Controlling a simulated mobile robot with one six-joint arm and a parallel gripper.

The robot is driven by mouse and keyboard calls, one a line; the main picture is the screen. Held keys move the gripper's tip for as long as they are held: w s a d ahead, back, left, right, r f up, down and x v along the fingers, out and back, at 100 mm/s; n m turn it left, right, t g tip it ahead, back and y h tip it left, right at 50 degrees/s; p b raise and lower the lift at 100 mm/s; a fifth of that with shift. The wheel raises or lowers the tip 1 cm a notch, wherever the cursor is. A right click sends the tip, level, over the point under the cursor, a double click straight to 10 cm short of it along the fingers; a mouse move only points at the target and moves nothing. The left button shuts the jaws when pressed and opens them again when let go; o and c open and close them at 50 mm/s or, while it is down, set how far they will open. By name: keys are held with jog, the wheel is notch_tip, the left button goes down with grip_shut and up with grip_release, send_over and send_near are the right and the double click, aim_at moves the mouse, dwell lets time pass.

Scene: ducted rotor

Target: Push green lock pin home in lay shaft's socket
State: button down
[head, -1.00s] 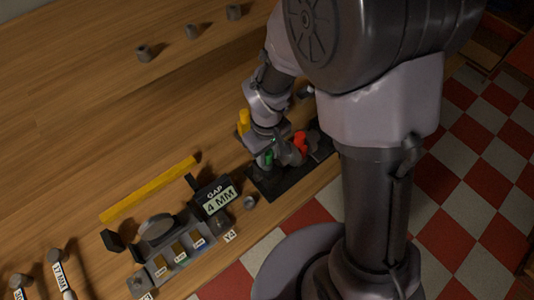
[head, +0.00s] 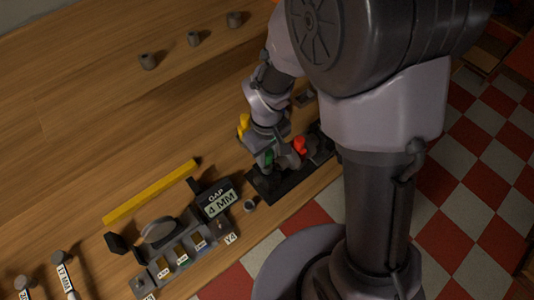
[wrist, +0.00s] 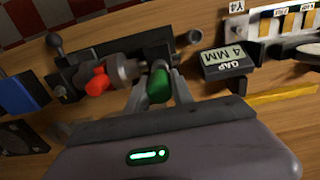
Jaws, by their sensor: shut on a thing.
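The green lock pin (wrist: 159,86) is between the fingers of my gripper (wrist: 157,92) in the wrist view. My gripper is shut on it, close against a dark fixture (wrist: 150,47) on the bench. The pin's green also shows in the head view (head: 268,157), beneath my wrist. A red part (wrist: 97,80) sits beside a grey round shaft piece (wrist: 122,70) just left of the pin in the wrist view; the red part also shows in the head view (head: 300,146). The socket and the pin's far end are hidden, so I cannot tell how deep the pin is.
A gauge block marked "GAP 4 MM" (wrist: 226,58) stands right of the gripper in the wrist view, near a yellow bar (wrist: 282,92). A blue block (wrist: 22,93) is at the left. Bare wood (head: 120,120) lies open at the head view's left.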

jog(key=shift+f, duration=0.15)
jog(key=shift+f+b, duration=1.25)
jog(key=shift+f, duration=0.05)
jog(key=c, duration=1)
grip_release()
notch_tip(320, 180, up, 18)
jog(key=p, duration=0.5)
jog(key=shift+f+p, duration=0.25)
jog(key=shift+p, duration=0.15)
